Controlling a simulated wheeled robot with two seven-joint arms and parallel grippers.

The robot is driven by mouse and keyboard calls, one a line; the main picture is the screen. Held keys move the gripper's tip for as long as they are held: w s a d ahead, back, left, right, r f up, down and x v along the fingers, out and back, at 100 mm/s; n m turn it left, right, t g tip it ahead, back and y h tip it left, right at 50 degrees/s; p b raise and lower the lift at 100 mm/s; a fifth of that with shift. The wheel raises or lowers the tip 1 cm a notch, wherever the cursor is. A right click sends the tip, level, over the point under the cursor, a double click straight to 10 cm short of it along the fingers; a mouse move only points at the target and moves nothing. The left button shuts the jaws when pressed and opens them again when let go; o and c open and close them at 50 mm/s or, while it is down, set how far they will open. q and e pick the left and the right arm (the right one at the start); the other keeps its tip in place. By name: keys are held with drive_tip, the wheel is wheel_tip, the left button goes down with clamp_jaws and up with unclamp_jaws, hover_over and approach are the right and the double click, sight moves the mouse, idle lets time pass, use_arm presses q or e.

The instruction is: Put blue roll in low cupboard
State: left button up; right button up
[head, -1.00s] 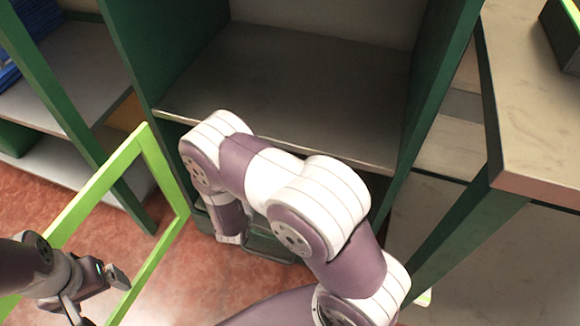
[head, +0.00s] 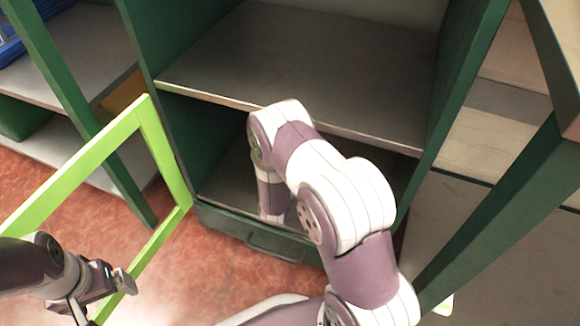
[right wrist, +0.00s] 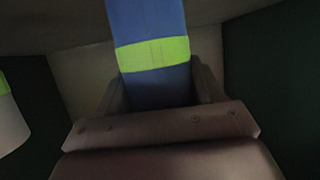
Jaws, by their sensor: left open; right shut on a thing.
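The blue roll (right wrist: 150,22), with a bright green band, shows in the right wrist view. My right gripper (right wrist: 160,85) is shut on it. In the head view the right forearm reaches into the low compartment of the green cupboard, and the arm hides the gripper and the roll. The low cupboard (head: 222,180) has a dark green side wall and a grey floor. Its light green framed door (head: 168,160) stands swung open to the left. My left gripper (head: 105,300) is open and empty beside the door, at the lower left.
A grey shelf (head: 300,75) lies above the low compartment, its front edge close to my right arm. A green drawer (head: 270,243) with a handle is below. A shelf unit (head: 75,60) stands at the left and a green-legged table (head: 490,210) at the right. Red floor is clear in front.

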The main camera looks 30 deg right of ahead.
drive_tip(key=shift+f, duration=0.2)
drive_tip(key=o, duration=1.1)
drive_tip(key=shift+r, duration=0.3)
drive_tip(key=p+v, duration=0.6)
drive_tip(key=v, duration=0.6)
drive_tip(key=w+a+r+n+g+y, duration=0.1)
drive_tip(key=a+r+n+g+y, duration=0.25)
drive_tip(key=a+r+y, duration=0.4)
drive_tip(key=s+r+n+g, duration=0.1)
drive_tip(key=s+r+g, duration=0.1)
drive_tip(key=s, duration=0.2)
drive_tip(key=s+d+r+n+g, duration=0.1)
drive_tip(key=s+r+n+g, duration=0.1)
drive_tip(key=s+r, duration=0.1)
drive_tip(key=s+d+r+n+g+y, duration=0.1)
drive_tip(key=s+r+g, duration=0.1)
drive_tip(key=s, duration=0.4)
drive_tip(key=shift+s+d+r, duration=0.1)
drive_tip(key=shift+d+r, duration=0.15)
drive_tip(key=shift+r, duration=0.35)
